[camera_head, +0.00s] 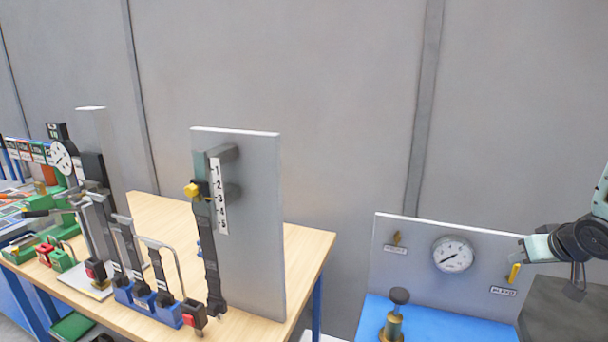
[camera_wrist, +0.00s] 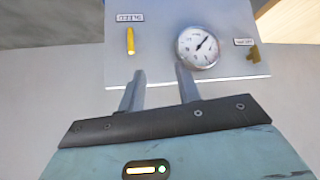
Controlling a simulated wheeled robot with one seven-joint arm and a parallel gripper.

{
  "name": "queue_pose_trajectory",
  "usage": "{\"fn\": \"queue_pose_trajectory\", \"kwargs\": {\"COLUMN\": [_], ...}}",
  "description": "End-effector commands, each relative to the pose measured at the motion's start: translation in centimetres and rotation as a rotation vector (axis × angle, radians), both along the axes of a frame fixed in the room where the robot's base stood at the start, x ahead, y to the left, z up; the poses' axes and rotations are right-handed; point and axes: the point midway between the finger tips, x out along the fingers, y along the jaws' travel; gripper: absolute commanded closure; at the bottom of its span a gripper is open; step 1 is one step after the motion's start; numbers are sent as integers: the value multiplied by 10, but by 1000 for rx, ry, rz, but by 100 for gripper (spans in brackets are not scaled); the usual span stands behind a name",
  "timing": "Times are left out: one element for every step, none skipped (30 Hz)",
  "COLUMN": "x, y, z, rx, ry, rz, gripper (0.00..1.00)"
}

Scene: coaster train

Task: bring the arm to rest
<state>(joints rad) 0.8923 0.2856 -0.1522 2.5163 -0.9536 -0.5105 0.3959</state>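My gripper (camera_wrist: 160,80) shows in the wrist view with its two grey fingers apart and nothing between them. Past the fingertips is a grey panel (camera_wrist: 155,68) with a round gauge (camera_wrist: 197,47) and a yellow lever (camera_wrist: 130,40), seen upside down. In the head view, my arm comes in at the right edge, and my gripper (camera_head: 530,247) is in front of or beside the panel's right end, close to the yellow lever (camera_head: 514,272). I cannot tell the exact gap, and its fingers are too small to make out there.
The gauge panel (camera_head: 415,270) stands behind a blue surface (camera_head: 445,326) carrying a brass pump-like part (camera_head: 393,325). To the left, a wooden table (camera_head: 305,250) holds an upright grey board (camera_head: 258,230), several latches and tools. Bare wall fills the space above.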

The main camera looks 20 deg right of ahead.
Motion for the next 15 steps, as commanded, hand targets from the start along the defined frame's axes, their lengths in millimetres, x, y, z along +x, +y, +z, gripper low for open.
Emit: {"fn": "queue_pose_trajectory", "kwargs": {"x": [25,37,51,59,67,76,81,85,88,89,89,86,83,78,69], "y": [26,41,62,78,95,119,138,157,183,203,224,251,271,291,318], "z": [-10,-13,-16,-19,-21,-25,-27,-30,-33,-36,-39,-42,-45,-48,-51], "rx": [-9,-14,-18,-21,-22,-23,-22,-23,-21,-21,-19,-18,-15,-14,-11], "ry": [24,44,68,89,108,135,156,176,205,226,249,280,305,330,364], "rz": [57,85,120,147,174,212,242,272,313,346,379,425,459,496,545], "gripper": [66,66,66,66,66,66,66,66,66,66,66,66,66,66,66]}}
